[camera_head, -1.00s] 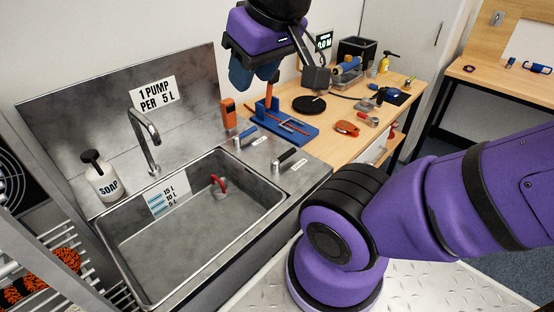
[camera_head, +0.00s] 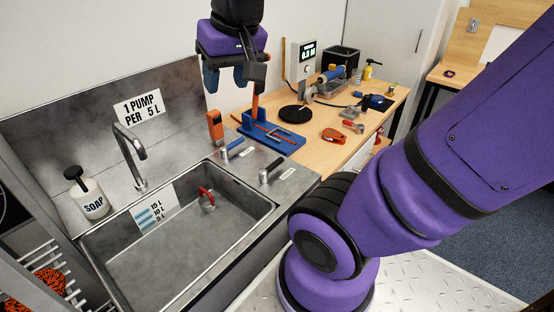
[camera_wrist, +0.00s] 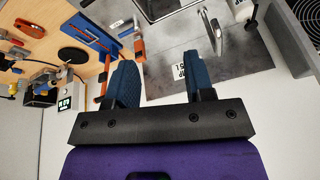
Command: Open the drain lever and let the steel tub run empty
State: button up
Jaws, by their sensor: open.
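The steel tub (camera_head: 180,248) is at the left in the head view, with a 15/10/5 L gauge (camera_head: 156,215) on its back wall. I cannot tell its water level. A red curved handle (camera_head: 206,195) stands inside it. Two levers sit on the steel deck right of the tub: one blue-handled (camera_head: 233,148), one black-handled (camera_head: 271,170). Their labels are too small to read, so I cannot tell which is the drain lever. My gripper (camera_head: 228,84) is open and empty, high above and behind the levers. Its spread fingers also show in the wrist view (camera_wrist: 166,72).
The faucet (camera_head: 130,155) and soap bottle (camera_head: 90,197) stand behind the tub. An orange device (camera_head: 215,127) stands behind the levers. A wooden bench (camera_head: 310,145) with a blue-based tool (camera_head: 270,131) and other tools is to the right. Space above the tub is free.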

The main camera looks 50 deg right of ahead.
jog(key=w+d+f+m+g, duration=0.2)
jog(key=w+d+f+m, duration=0.3)
jog(key=w+d, duration=0.25)
jog(key=m+g, duration=0.3)
jog(key=m, duration=0.3)
send_over(272, 168)
jog(key=w+a, duration=0.3)
jog(key=w, duration=0.1)
notch_tip(272, 168, down, 14)
jog(key=s+d+f+m, duration=0.1)
jog(key=d+f, duration=0.1)
jog(key=f, duration=0.5)
jog(key=s+d+f+m, duration=0.1)
jog(key=d+f, duration=0.2)
jog(key=f, duration=0.3)
jog(key=d+f+m+g, duration=0.1)
jog(key=d+f+m, duration=0.1)
jog(key=f, duration=0.5)
jog(key=shift+s+d+f, duration=0.3)
jog(key=shift+s+f, duration=0.05)
jog(key=shift+s, duration=0.05)
jog(key=shift+c, duration=0.4)
grip_shut()
